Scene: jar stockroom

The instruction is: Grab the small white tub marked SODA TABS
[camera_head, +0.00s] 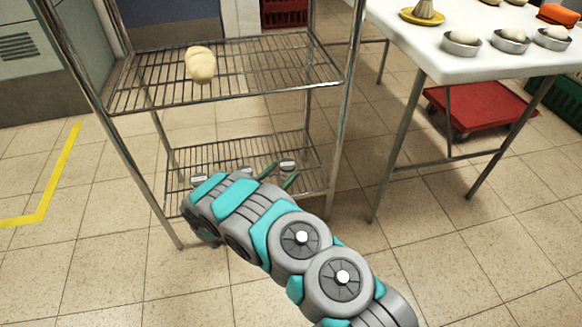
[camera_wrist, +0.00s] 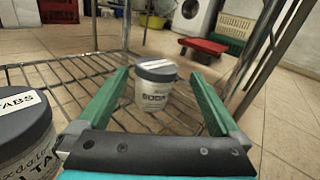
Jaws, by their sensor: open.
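A small white tub (camera_wrist: 154,94) with a grey lid stands upright on the lower wire shelf (camera_head: 220,152). In the head view this tub (camera_head: 287,168) shows near the tips of my green fingers. My gripper (camera_wrist: 160,76) is open and empty, low over the shelf, with one finger to each side of the tub in the wrist view. I see no contact. I cannot tell how deep the tub sits between the fingers.
Another grey-lidded tub (camera_wrist: 22,138), its label ending in TABS, stands close at the left of the wrist view. The upper wire shelf (camera_head: 260,75) holds a pale lumpy object (camera_head: 200,65). Rack posts flank the shelves. A white table (camera_head: 440,55) stands at right.

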